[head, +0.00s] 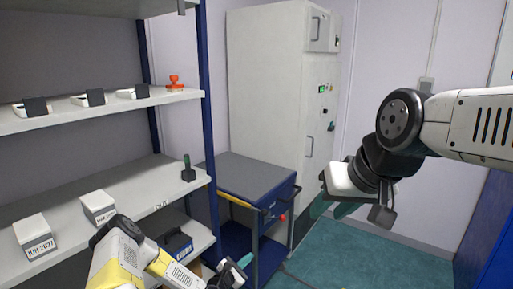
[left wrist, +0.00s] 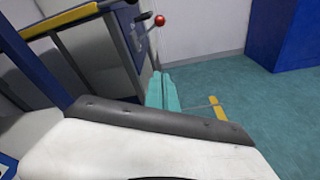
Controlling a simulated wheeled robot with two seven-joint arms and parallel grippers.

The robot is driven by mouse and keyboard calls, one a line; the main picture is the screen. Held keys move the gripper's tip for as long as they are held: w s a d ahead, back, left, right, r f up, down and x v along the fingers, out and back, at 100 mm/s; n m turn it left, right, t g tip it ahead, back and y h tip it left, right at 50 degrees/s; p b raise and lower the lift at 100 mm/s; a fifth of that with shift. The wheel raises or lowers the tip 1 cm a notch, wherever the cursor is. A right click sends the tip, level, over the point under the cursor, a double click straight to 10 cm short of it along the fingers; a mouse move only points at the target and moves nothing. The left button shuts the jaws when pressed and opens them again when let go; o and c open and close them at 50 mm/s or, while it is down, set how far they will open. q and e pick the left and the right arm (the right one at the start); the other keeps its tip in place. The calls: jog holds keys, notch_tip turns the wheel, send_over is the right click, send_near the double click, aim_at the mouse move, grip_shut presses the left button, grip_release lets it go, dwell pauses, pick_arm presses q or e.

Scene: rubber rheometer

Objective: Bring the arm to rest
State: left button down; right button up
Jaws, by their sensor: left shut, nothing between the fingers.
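My left gripper (head: 243,264) is low in the head view, below and in front of the blue cart. Its teal fingers lie together with nothing between them in the left wrist view (left wrist: 162,92), over the teal floor. My left arm comes in from the bottom left, in front of the lower shelving. My right arm reaches in from the right edge. The teal part of the right gripper (head: 343,210) shows only partly behind its pale wrist, so its opening cannot be told.
A shelf rack (head: 207,130) on the left holds pale boxes (head: 36,234) and a red-orange item (head: 175,82). A blue cart (head: 247,177) with a red-knobbed lever (head: 282,217) stands beside a tall white cabinet (head: 268,90). Teal floor (head: 350,262) is clear at the right.

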pick_arm(q)
jog(key=w+a+r+m+g+y, duration=0.2)
jog(key=a+r+m, duration=0.1)
jog(key=r+m, duration=0.4)
jog(key=w+a+r+m+g+y, duration=0.1)
jog(key=a+r+m+g, duration=0.3)
jog(key=r, duration=0.5)
jog(key=s+a+r+m+y, duration=0.2)
jog(key=s+r+m, duration=0.1)
jog(key=r, duration=0.6)
jog(key=s+a+r+m+y, duration=0.2)
jog(key=s+a+r+m, duration=0.15)
jog(key=r, duration=0.45)
jog(key=s+r+m+y, duration=0.1)
jog(key=s+r+m, duration=0.2)
jog(key=s+r, duration=0.9)
jog(key=s+d+r+m, duration=0.1)
jog(key=s+m, duration=0.1)
jog(key=s, duration=0.7)
jog(key=s+d+r+m+g+h, duration=0.1)
jog(key=s+r+m, duration=0.1)
jog(key=s, duration=0.7)
jog(key=shift+s+r, duration=0.15)
jog(key=shift+s, duration=0.05)
